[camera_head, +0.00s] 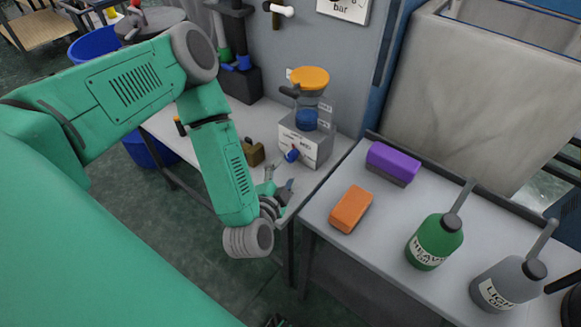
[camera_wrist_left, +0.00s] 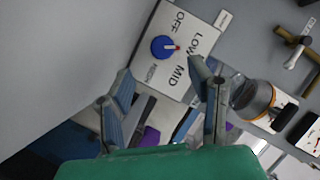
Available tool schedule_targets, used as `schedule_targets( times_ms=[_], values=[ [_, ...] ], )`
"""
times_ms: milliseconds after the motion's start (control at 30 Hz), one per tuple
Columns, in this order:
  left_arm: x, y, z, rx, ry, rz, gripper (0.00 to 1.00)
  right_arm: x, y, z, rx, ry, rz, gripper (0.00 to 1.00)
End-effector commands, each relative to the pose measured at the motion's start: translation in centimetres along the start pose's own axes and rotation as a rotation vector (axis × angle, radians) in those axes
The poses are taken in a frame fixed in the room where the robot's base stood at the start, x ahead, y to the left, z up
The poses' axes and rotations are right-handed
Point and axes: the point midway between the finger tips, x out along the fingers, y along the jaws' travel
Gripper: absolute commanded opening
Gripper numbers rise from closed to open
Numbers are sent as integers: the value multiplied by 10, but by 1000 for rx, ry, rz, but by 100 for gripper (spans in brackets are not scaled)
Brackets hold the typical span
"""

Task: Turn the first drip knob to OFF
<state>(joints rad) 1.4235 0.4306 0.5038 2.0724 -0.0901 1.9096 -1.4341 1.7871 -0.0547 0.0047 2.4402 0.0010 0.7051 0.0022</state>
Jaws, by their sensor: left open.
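The drip unit (camera_head: 312,147) is a white box on the far bench, with an orange-topped reservoir above it and a blue knob (camera_head: 292,155) on its front. In the left wrist view the blue knob (camera_wrist_left: 162,48) sits on a white dial plate (camera_wrist_left: 196,62) marked OFF, LOW, MID and HIGH. Its red and white pointer aims right in that picture, toward the LOW and MID side. My left gripper (camera_head: 279,188) is open and empty in front of the knob, apart from it. In the left wrist view its fingers (camera_wrist_left: 164,92) straddle the space below the knob.
An orange block (camera_head: 351,209), a purple block (camera_head: 392,163), a green oil bottle (camera_head: 436,242) and a grey oil bottle (camera_head: 506,285) stand on the nearer bench at right. A small brass-coloured part (camera_head: 253,154) lies left of the drip unit. A grey wall panel rises behind.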

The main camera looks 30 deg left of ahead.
Motion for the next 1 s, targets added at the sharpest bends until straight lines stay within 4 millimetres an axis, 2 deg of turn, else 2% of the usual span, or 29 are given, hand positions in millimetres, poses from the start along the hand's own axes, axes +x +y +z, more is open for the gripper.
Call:
schedule_targets(
  times_ms=[100,300,500,733,767,800,900,1000],
  values=[
    [26,-2,0,-1,-2,-6,47,1,0,-1,0,2,0,40],
    [54,-2,-1,-1,0,-3,47,5,0,0,0,2,0,40],
    [65,-3,-1,0,0,-2,47,6,0,0,0,2,0,40],
    [66,-2,-1,0,0,-1,47,6,0,0,0,1,0,40],
    [66,-2,-1,0,0,-1,44,6,0,0,0,1,0,40],
    [66,-2,-1,0,0,-1,30,6,0,0,0,1,0,40],
    [66,-2,-1,0,0,-1,0,6,0,0,0,1,0,40],
    [66,-2,-1,0,0,0,0,6,0,0,0,1,0,40]
  ],
)
